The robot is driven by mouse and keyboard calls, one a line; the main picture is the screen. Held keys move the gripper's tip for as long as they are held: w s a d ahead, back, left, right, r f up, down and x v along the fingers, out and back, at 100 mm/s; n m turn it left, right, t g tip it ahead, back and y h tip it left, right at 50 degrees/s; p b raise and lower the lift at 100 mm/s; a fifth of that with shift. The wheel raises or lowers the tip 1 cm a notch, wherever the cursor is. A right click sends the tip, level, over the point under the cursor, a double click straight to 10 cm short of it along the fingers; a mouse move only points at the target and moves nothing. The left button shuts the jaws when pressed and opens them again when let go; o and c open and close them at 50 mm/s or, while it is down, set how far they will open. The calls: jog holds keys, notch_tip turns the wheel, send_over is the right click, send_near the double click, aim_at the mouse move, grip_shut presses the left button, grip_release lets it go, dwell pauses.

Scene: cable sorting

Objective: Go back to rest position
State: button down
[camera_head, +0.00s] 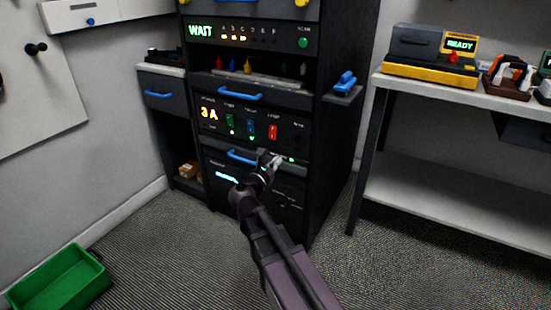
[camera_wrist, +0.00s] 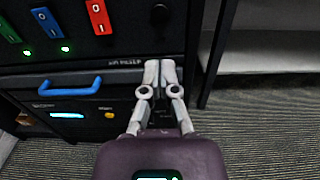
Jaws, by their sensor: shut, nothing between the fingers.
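My gripper (camera_head: 272,160) is held out in front of the dark equipment rack (camera_head: 335,130), near its lower panels. In the wrist view my gripper (camera_wrist: 160,64) shows with its two pale fingers together and nothing between them. Behind the fingertips is the rack's front, just right of a blue drawer handle (camera_wrist: 67,86). A green, a blue and a red switch (camera_wrist: 97,16) sit on the panel above. I cannot tell whether the fingertips touch the rack.
A white shelf table (camera_head: 470,92) stands at the right with a yellow and grey device (camera_head: 430,68) on it. A green bin (camera_head: 60,280) lies on the floor at lower left. A blue-handled cabinet (camera_head: 158,100) adjoins the rack. Carpet in front is clear.

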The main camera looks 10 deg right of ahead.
jog(key=shift+d, duration=0.1)
jog(key=s+d+f+m+g+y+p, duration=0.1)
jog(key=s+d+f+m+g+p, duration=0.1)
jog(key=s+d+f+m+g, duration=0.4)
jog(key=s+d+f+m+g+y+p, duration=0.1)
jog(key=s+d+m+g+p, duration=0.2)
jog(key=m, duration=0.6)
jog(key=s+a+f+m+g+y+p, duration=0.1)
jog(key=s+m+g+y+p, duration=0.2)
jog(key=s+m, duration=0.35)
jog(key=s+a+f+m+g+y+p, duration=0.1)
jog(key=s+f+m+g+y, duration=0.15)
jog(key=s+m+y, duration=0.35)
notch_tip(320, 180, up, 38)
jog(key=w+m+p, duration=0.1)
jog(key=p, duration=3.6)
jog(key=shift+w+d+r+p, duration=0.15)
jog(key=shift+r+p, duration=0.1)
jog(key=shift+p, duration=0.05)
